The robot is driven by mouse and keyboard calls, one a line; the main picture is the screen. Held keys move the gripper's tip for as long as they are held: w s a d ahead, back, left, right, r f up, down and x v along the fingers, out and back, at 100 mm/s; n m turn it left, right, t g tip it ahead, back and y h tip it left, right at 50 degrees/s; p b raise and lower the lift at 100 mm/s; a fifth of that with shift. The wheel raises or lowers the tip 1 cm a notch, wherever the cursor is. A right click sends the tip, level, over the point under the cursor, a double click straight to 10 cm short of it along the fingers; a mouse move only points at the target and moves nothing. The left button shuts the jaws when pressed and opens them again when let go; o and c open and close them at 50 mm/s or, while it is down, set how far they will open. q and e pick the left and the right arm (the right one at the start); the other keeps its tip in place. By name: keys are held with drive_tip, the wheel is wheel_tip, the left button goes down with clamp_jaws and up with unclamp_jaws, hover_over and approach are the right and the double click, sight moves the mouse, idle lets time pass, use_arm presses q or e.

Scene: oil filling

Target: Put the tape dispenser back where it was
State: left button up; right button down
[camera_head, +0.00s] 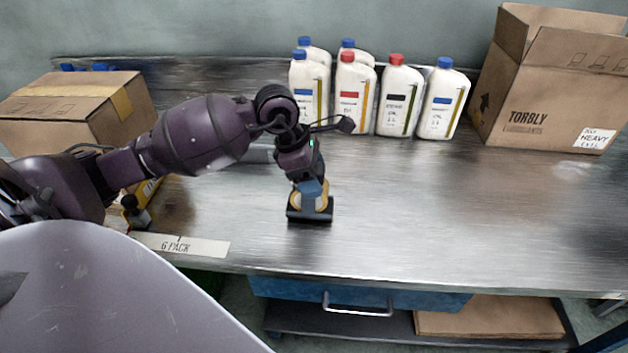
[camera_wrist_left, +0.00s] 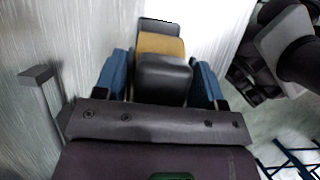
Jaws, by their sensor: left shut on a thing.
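The tape dispenser (camera_head: 310,216) has a black base and a tan tape roll. It is at the middle of the metal table, near the front, under my left gripper (camera_head: 311,190). In the left wrist view the dispenser (camera_wrist_left: 163,75) sits between the two blue fingers of my left gripper (camera_wrist_left: 162,82), which are shut on it. Its base appears at or very near the table top; I cannot tell whether it touches. The gripper hides part of the roll.
Several white oil bottles (camera_head: 398,100) stand at the back. An open carton (camera_head: 540,85) is at the back right, a closed carton (camera_head: 75,110) at the left. A "6 PACK" label (camera_head: 182,245) lies at the front left edge. The table (camera_head: 460,210) is clear on the right.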

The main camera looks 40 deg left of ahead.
use_arm(q)
drive_tip(key=shift+f, duration=0.8)
drive_tip(key=shift+r, duration=0.1)
drive_tip(key=o, duration=0.8)
drive_tip(key=shift+o, duration=0.2)
